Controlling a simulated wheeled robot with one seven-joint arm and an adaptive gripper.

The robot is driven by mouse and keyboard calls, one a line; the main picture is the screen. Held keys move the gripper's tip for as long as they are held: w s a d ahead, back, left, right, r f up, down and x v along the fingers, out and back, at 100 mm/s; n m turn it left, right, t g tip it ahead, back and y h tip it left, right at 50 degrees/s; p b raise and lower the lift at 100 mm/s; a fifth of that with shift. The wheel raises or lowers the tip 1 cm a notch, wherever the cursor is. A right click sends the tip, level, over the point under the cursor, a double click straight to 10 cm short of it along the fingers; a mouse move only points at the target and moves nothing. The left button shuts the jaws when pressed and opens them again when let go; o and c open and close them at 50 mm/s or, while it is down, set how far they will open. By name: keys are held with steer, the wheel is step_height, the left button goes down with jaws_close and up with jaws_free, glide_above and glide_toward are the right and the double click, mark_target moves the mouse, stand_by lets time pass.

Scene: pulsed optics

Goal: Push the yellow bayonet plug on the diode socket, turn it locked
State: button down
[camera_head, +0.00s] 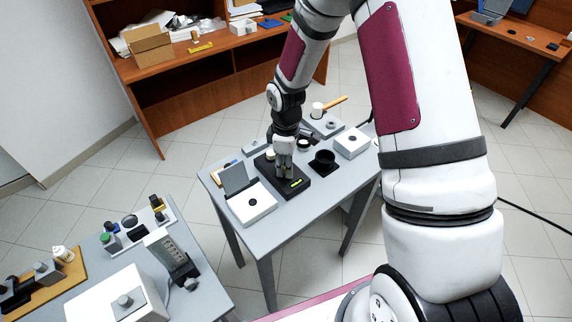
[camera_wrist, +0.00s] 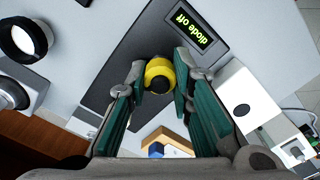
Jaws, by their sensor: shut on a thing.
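The yellow bayonet plug (camera_wrist: 158,68), a yellow ring with a black round end, is between my fingertips in the wrist view. My gripper (camera_wrist: 163,80), with green finger pads, is shut on it. In the head view my gripper (camera_head: 285,169) points down over the black diode unit (camera_head: 262,164) on the grey table, and the plug is too small and hidden to make out. The diode unit (camera_wrist: 132,50) lies behind the plug in the wrist view. Its display (camera_wrist: 190,26) reads "diode off" in yellow-green. The socket is hidden, so I cannot tell how far the plug sits in it.
A white box with a raised grey lid (camera_head: 250,206) stands left of the unit. A black-ringed optic (camera_wrist: 24,38) shows in the wrist view. Bare tabletop (camera_head: 275,228) lies in front.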

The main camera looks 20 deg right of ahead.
steer(key=m, duration=0.3)
steer(key=shift+w+r+m, duration=0.1)
steer(key=shift+m, duration=0.8)
steer(key=shift+m, duration=1.4)
steer(key=c, duration=1.3)
jaws_free()
steer(key=shift+c, duration=0.2)
step_height(320, 180, up, 16)
steer(key=p, duration=0.1)
steer(key=shift+p, duration=0.4)
